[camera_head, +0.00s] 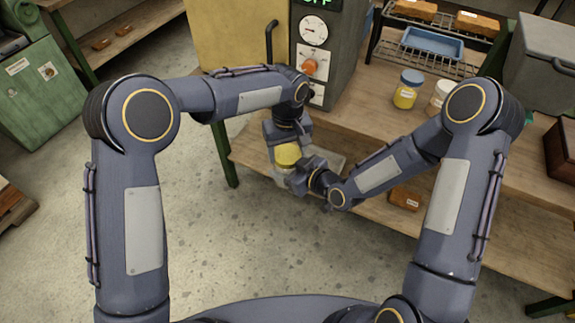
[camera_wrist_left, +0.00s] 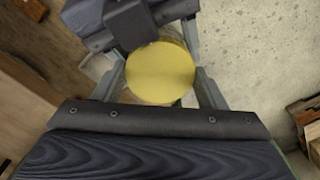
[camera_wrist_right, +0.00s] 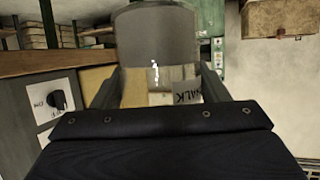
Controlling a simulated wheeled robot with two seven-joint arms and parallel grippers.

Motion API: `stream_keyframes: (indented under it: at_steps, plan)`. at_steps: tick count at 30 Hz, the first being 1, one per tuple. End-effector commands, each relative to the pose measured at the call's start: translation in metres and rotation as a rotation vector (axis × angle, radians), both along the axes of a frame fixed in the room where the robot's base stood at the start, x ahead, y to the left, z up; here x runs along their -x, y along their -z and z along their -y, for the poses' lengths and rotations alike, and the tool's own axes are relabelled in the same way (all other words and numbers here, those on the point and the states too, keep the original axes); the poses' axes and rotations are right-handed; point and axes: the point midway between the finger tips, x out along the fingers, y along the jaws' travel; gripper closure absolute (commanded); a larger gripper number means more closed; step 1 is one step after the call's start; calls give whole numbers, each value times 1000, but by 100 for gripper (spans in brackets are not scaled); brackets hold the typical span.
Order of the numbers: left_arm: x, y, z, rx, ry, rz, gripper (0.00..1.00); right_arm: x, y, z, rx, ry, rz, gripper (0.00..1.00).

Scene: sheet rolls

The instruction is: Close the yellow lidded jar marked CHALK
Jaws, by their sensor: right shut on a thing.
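The yellow lid (camera_head: 287,155) sits at the top of the pale, see-through jar, below my left gripper (camera_head: 284,147). In the left wrist view the round lid (camera_wrist_left: 160,72) lies between the two fingers of my left gripper (camera_wrist_left: 161,80); whether they press on it I cannot tell. My right gripper (camera_head: 296,177) is shut on the jar from the side. In the right wrist view the jar's dark label (camera_wrist_right: 187,92) shows part of the word CHALK. My left gripper hides much of the jar's top there, so how the lid sits on the rim is unclear.
A jar with a blue lid and yellow contents (camera_head: 408,89) and a pale jar (camera_head: 440,95) stand on the wooden bench (camera_head: 365,105). A grey control box (camera_head: 318,60) with a gauge stands behind. A brick-like block (camera_head: 405,198) lies on the lower shelf. Open floor lies in front.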

Motion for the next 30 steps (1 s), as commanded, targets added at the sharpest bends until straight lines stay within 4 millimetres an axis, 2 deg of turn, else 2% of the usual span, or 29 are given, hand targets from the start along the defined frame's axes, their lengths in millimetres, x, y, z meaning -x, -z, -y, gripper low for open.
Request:
stream_keyframes:
  at_steps: [5, 12, 20, 21, 25, 30]
  plan:
    - [0, 0, 0, 1, 35, 0, 62, 0, -1, 0, -1, 0, 2, 96]
    - [0, 0, 0, 0, 287, 0, 63, 0, -1, 0, 0, 0, 1, 96]
    - [0, 0, 0, 0, 297, 0, 63, 0, 0, 0, 0, 0, 1, 96]
    - [0, 0, 0, 0, 296, 0, 31, 0, 0, 0, 0, 0, 1, 96]
    - [0, 0, 0, 1, 296, 1, 14, 0, -1, 0, 0, 0, 1, 96]
    - [0, 0, 1, 2, 296, 1, 13, 0, -1, -1, -1, -1, 2, 96]
